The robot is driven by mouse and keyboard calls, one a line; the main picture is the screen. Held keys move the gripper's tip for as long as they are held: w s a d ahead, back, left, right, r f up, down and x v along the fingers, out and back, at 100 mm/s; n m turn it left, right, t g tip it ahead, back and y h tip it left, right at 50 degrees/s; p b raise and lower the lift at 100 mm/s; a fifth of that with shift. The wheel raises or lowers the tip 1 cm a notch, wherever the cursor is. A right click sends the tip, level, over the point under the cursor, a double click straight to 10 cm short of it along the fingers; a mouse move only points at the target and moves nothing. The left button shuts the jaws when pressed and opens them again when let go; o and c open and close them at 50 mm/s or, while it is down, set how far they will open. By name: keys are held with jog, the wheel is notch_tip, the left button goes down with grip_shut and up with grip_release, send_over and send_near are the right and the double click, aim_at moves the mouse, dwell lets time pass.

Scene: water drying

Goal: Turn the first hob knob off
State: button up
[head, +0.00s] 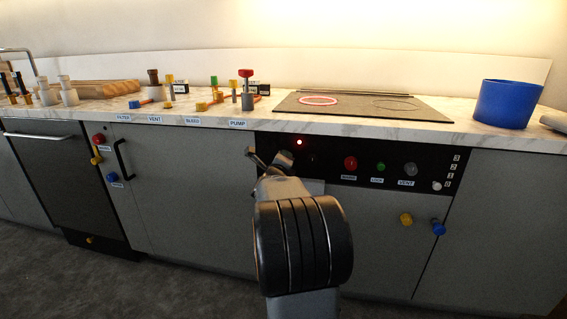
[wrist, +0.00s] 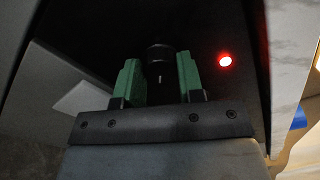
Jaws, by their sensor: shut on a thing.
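The first hob knob (wrist: 159,58) is black and round with a short pale mark, on the dark control panel (wrist: 215,95). My gripper (wrist: 158,70) has its green fingers on either side of the knob and is shut on it. A red indicator light (wrist: 225,60) glows beside it, and this light also shows in the head view (head: 300,142). The hob (head: 350,112) has its left ring (head: 318,100) glowing red and its right ring (head: 393,104) dark. In the head view my arm covers part of the panel's left end, and the knob cannot be made out clearly.
Further right on the panel are a red button (head: 350,163), a green button (head: 381,167) and a grey knob (head: 410,169). A blue pot (head: 505,104) stands on the worktop (head: 455,130). Coloured valves line the worktop's left side. The floor (head: 190,285) in front is clear.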

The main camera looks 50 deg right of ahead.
jog(key=n, duration=0.3)
jog(key=shift+n, duration=0.4)
jog(key=n+p, duration=0.1)
jog(key=n, duration=0.2)
jog(key=n+p, duration=0.1)
jog(key=n, duration=0.3)
jog(key=shift+p, duration=0.35)
jog(key=n+p, duration=0.1)
jog(key=n, duration=0.2)
jog(key=shift+n, duration=0.4)
jog(key=n+p, duration=0.3)
jog(key=n, duration=0.2)
jog(key=n+p, duration=0.2)
jog(key=n, duration=0.4)
jog(key=o, duration=0.9)
jog(key=shift+f, duration=0.1)
jog(key=shift+p, duration=0.3)
